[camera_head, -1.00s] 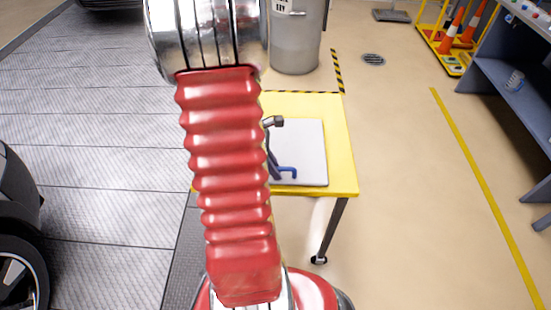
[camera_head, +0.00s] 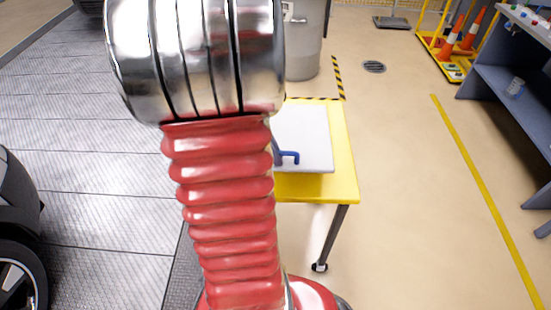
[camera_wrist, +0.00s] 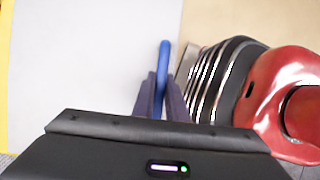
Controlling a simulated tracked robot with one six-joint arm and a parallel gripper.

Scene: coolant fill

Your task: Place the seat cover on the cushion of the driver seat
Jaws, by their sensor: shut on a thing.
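The seat cover (camera_head: 308,135) is a flat light grey panel with a blue handle (camera_head: 290,158). In the head view it is over the yellow table, and my arm hides its left part. In the wrist view the cover (camera_wrist: 80,65) fills the left and middle. My gripper (camera_wrist: 162,98) is shut on the blue handle, one dark finger on each side of it. The cover looks slightly raised off the table top, though the gap is hard to judge. My gripper is hidden behind my arm in the head view. The driver seat and its cushion are not in view.
The yellow table (camera_head: 340,185) stands on dark legs. A grey bin (camera_head: 305,45) is behind it. A car's dark wheel (camera_head: 20,275) shows at lower left. A blue-grey workbench (camera_head: 515,90) and cones (camera_head: 470,30) are at right. Floor between table and bench is clear.

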